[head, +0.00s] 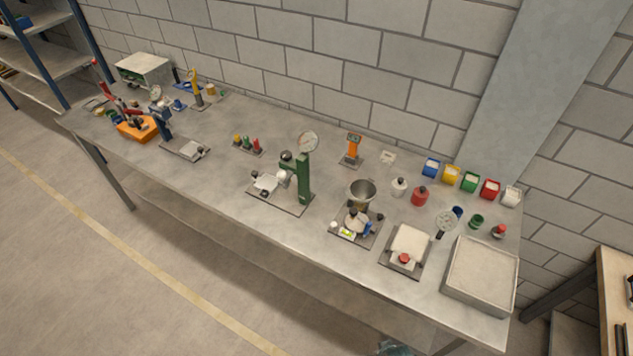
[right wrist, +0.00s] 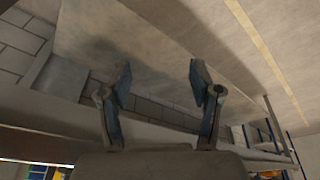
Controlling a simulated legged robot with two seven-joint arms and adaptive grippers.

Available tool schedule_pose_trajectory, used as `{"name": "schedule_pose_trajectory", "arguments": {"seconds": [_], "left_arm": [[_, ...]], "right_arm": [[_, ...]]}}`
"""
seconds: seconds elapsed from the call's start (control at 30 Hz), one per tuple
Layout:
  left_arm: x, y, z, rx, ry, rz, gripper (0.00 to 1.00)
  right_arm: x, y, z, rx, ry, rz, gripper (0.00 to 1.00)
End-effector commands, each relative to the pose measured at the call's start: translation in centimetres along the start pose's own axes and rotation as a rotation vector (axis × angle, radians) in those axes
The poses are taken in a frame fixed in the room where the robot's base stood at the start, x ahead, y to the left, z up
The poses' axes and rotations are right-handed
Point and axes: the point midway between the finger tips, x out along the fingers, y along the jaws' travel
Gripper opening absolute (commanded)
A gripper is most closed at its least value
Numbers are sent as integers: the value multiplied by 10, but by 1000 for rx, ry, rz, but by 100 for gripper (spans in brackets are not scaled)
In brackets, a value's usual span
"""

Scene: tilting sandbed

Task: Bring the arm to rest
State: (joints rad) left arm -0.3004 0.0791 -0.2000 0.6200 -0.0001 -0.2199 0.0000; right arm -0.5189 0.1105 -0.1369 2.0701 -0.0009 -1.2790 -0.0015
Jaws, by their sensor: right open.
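My right gripper (right wrist: 160,82) shows in the right wrist view with its two blue-grey fingers spread apart. Nothing is between the fingers. In the head view, a small dark bluish part at the bottom edge may be my right gripper, but too little of it shows to be sure. My left gripper is in neither view. The long grey workbench (head: 225,165) stands against the block wall in the head view, and no arm reaches over its top there.
A shallow pale tray (head: 482,272) sits at the bench's right end. A green stand with a dial (head: 304,178), a metal bowl (head: 362,190) and several coloured bins (head: 451,174) stand on the bench. Open floor (head: 90,270) lies in front. A wooden table edge shows at the right.

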Motion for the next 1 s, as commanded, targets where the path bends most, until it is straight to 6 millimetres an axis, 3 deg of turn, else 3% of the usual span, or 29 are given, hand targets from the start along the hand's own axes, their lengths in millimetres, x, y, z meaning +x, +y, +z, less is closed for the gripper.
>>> {"name": "schedule_pose_trajectory", "arguments": {"seconds": [0.03,0.17,0.3,0.4,0.5,0.6,0.7,0.83,1.0], "left_arm": [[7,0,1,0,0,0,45],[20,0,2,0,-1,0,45],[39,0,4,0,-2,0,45],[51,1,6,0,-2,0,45],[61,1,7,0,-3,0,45],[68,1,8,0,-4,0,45],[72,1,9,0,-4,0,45],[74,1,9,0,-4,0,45],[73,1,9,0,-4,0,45]], "right_arm": [[28,-2,10,-1,-16,-2,64],[102,-5,43,-6,-45,-7,64],[193,-10,106,-13,-88,-11,64],[244,-12,161,-20,-116,-15,64],[279,-14,215,-26,-141,-17,64],[298,-14,258,-31,-158,-19,64],[306,-14,286,-34,-168,-20,64],[308,-14,302,-37,-174,-20,64],[307,-14,304,-37,-174,-20,64]]}}
